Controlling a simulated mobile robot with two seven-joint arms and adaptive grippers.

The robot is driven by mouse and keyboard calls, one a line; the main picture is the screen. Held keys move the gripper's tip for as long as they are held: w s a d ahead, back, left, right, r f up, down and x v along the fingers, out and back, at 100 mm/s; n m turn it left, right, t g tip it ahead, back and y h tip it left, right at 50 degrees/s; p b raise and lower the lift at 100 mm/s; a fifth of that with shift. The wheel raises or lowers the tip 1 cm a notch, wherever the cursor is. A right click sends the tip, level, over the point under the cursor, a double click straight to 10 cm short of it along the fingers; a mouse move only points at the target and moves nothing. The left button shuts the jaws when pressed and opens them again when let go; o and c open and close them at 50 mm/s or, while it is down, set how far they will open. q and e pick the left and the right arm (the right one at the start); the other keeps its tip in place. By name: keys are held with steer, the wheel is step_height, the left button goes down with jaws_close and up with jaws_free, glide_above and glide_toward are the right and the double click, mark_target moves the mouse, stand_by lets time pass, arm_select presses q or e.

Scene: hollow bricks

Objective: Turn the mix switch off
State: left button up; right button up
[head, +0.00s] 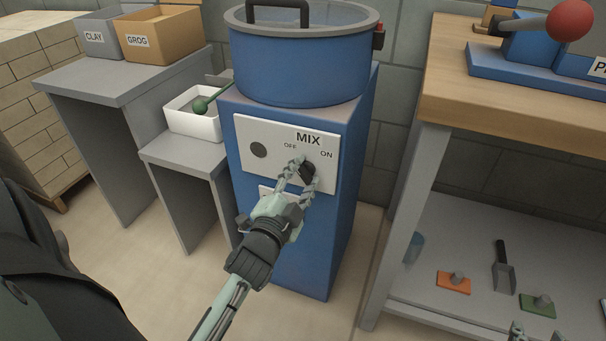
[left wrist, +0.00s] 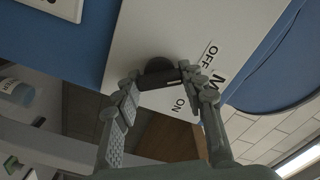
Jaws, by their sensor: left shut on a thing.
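The mix switch (head: 307,171) is a black knob on the white MIX panel (head: 325,184) of the blue mixer, with OFF printed at its upper left and ON at its upper right. The left wrist view shows the knob (left wrist: 158,68) with a white mark that lies nearer the ON label than OFF. My left gripper (head: 305,172) is shut on the knob, one finger on each side, and partly hides it. A dark round lamp (head: 259,150) sits left on the panel. Fingertips of my right gripper (head: 517,331) show at the bottom right edge; their opening is unclear.
The mixer's blue drum (head: 300,72) sits above the panel. A white bin (head: 190,122) with a green-ended stick stands on the grey stand to the left. A wooden bench (head: 450,100) stands to the right, with a scoop (head: 503,270) on its lower shelf.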

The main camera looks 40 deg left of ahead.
arm_select(q)
steer(key=o, duration=1.2)
steer(key=shift+c, duration=0.2)
step_height(320, 180, up, 10)
steer(key=shift+r, duration=0.1)
